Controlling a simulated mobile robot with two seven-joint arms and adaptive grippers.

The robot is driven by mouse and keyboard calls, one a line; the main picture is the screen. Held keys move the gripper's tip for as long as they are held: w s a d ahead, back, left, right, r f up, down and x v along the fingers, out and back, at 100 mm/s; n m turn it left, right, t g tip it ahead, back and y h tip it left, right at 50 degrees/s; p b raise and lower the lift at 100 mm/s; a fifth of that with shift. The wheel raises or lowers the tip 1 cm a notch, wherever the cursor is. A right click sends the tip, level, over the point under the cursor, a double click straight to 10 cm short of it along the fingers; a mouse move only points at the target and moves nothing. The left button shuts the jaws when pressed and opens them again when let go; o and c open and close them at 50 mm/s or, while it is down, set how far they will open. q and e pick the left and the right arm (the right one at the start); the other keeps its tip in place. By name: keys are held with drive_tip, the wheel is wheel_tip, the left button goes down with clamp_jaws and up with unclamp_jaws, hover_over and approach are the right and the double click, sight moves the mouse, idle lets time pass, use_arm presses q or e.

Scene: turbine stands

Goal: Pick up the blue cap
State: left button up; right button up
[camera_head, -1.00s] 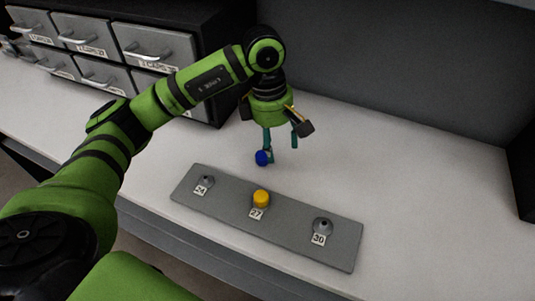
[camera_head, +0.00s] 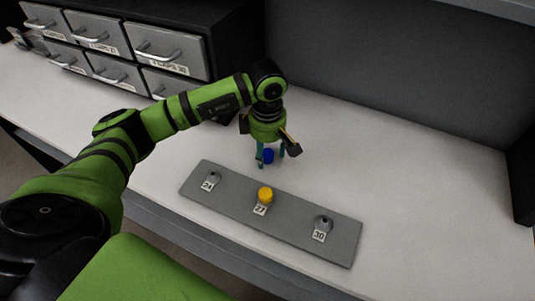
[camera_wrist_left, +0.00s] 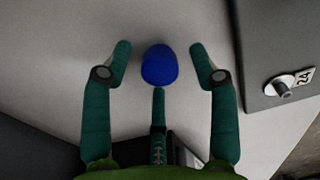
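The blue cap (camera_head: 267,156) is a small dark-blue cylinder on the white bench, behind the grey plate. My left gripper (camera_head: 271,160) points down over it, with teal fingers on either side of the cap. In the left wrist view the cap (camera_wrist_left: 159,65) lies between the two outer fingers of my left gripper (camera_wrist_left: 160,55), with gaps on both sides. The third finger points at the cap from below in that view; whether it touches is unclear. The gripper is open and holds nothing. My right gripper does not show.
A grey plate (camera_head: 290,230) lies just in front, with metal studs at labels 24 (camera_head: 214,178) and 30 (camera_head: 323,224). A yellow cap (camera_head: 265,195) sits between them. Labelled drawers (camera_head: 95,37) stand at back left. The bench right of the gripper is clear.

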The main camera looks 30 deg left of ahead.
sight(270, 154)
use_arm(q)
drive_tip(key=c, duration=0.8)
drive_tip(key=shift+o, duration=0.2)
drive_tip(key=shift+r, duration=0.15)
drive_tip(key=shift+r, duration=0.25)
drive_tip(key=r+b, duration=0.2)
drive_tip(key=r, duration=0.1)
drive_tip(key=shift+s+d+r, duration=0.1)
drive_tip(key=shift+d+r, duration=0.15)
drive_tip(key=shift+d, duration=0.1)
drive_tip(key=s+d+r+b, duration=0.2)
drive_tip(key=s+d+r, duration=0.3)
drive_tip(key=d, duration=0.4)
drive_tip(key=shift+d+r+b, duration=0.35)
drive_tip(key=shift+d+r, duration=0.05)
drive_tip(key=shift+r, duration=0.5)
drive_tip(key=shift+o, duration=0.4)
